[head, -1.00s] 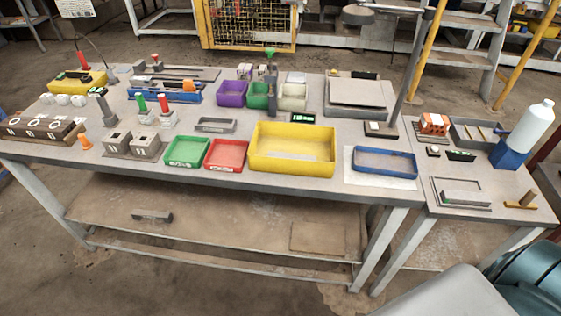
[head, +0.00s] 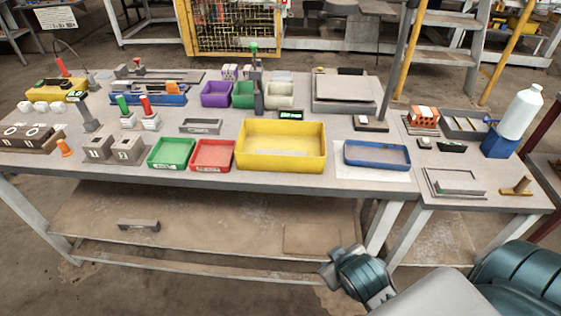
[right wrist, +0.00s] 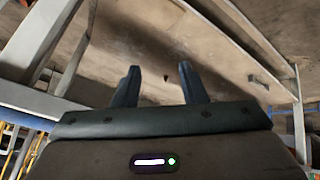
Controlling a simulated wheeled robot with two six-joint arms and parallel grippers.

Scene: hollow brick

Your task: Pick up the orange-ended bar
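A dark bar-like piece with orange parts (head: 173,87) lies at the blue holder (head: 150,99), toward the back left of the bench in the head view. It is too small to tell for sure that this is the orange-ended bar. My right gripper (right wrist: 160,88) shows in the right wrist view with its two fingers apart and nothing between them. Behind them are bench legs and a stained lower board. In the head view my right arm is at the lower right, in front of the bench and far from the blue holder. My left gripper is not in view.
Green (head: 171,165), red (head: 212,168) and yellow (head: 281,168) bins line the front edge, with a blue tray (head: 377,164) to their right. A hollow orange brick (head: 424,117) and a white bottle (head: 520,113) stand on the right table.

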